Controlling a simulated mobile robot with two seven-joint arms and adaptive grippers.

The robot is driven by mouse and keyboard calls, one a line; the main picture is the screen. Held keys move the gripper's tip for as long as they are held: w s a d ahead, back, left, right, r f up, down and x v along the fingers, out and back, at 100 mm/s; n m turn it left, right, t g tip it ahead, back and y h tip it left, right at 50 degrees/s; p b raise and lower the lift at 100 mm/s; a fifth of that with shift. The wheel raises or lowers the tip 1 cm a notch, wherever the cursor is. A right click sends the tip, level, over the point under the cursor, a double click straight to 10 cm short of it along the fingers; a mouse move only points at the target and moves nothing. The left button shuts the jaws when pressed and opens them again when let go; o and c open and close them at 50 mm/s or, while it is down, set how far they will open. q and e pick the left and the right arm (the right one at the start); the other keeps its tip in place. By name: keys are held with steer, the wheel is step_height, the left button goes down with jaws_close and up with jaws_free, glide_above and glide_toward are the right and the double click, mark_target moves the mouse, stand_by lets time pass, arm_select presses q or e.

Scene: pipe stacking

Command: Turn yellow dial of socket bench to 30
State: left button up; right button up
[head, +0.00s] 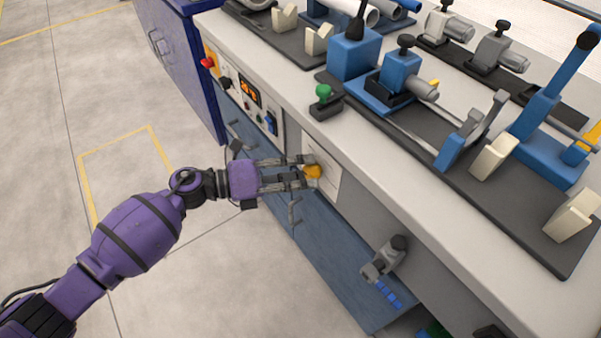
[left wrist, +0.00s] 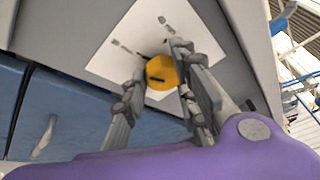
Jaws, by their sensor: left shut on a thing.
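The yellow dial (head: 313,172) sits on a white plate (head: 331,178) on the front face of the socket bench (head: 352,205). In the left wrist view the dial (left wrist: 161,72) shows a dark slot mark, on the white plate (left wrist: 125,38) with faint dark markings too blurred to read. My left gripper (head: 308,172) is at the dial, its fingers on either side. In the left wrist view the left gripper (left wrist: 160,75) is shut on the dial. My right gripper is not in view.
A control panel with an orange display (head: 249,91) and a red button (head: 208,62) is on the front to the left. A green-knobbed device (head: 324,95) stands near the bench edge. A grey clamp-like fitting (head: 384,257) sticks out at lower right. Floor in front is clear.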

arm_select(q)
steer(key=shift+w+a+f+n, duration=0.1)
steer(key=shift+a+f+n, duration=0.1)
steer(key=shift+f+n, duration=0.15)
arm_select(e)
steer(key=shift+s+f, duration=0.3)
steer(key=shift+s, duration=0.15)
arm_select(q)
steer(key=o, duration=1)
steer(key=shift+f, duration=0.1)
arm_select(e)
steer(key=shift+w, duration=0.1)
arm_select(q)
steer(key=shift+d, duration=0.15)
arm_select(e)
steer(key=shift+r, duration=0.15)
arm_select(q)
steer(key=v, duration=1.2)
